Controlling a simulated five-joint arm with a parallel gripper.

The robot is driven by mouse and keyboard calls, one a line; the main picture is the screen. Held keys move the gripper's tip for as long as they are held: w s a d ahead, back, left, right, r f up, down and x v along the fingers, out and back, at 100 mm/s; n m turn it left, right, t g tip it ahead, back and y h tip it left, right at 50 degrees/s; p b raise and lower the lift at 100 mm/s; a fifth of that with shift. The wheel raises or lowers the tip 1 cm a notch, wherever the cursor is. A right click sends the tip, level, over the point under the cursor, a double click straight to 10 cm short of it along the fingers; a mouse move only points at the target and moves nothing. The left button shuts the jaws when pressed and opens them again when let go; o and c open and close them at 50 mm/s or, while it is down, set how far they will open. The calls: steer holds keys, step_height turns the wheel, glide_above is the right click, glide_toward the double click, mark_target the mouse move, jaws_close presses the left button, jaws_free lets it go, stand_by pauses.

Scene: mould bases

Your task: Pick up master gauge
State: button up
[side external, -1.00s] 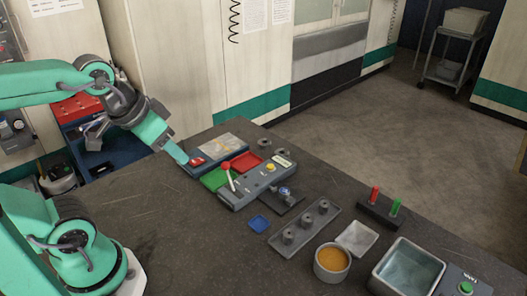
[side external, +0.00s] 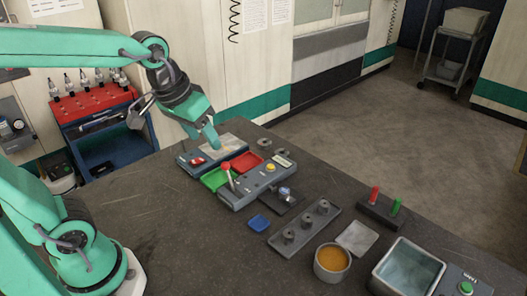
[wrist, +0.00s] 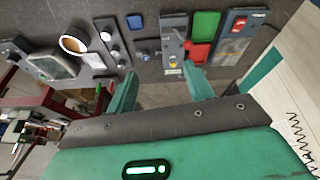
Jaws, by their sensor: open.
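I cannot tell for certain which piece is the master gauge. Two small grey round pieces, one at the back edge (side external: 264,142) and one nearer (side external: 281,152), lie behind the console. A small metal piece with a bluish top (side external: 287,192) sits on a dark plate beside the console. My gripper (side external: 213,142) is above the back-left of the table, over the panel with the red part, and touches nothing that I can make out. In the wrist view my gripper (wrist: 161,85) has its fingers wide apart with nothing held between them.
The grey console (side external: 240,195) has a red-knobbed lever (side external: 227,173) standing up. Green (side external: 213,180) and red (side external: 247,161) trays adjoin it. A post tray (side external: 281,245), orange-filled cup (side external: 332,277), and bin (side external: 381,280) stand to the right. The front-left table is clear.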

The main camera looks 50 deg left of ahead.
steer(key=w+d+f+n+g, duration=0.25)
steer(key=w+f, duration=0.25)
steer(key=w, duration=0.7)
steer(key=n+g, duration=0.2)
steer(key=n, duration=0.1)
glide_above(285, 191)
steer(key=shift+f, duration=5.1)
steer(key=shift+a+f, duration=0.1)
steer(key=shift+f, duration=3.8)
jaws_close()
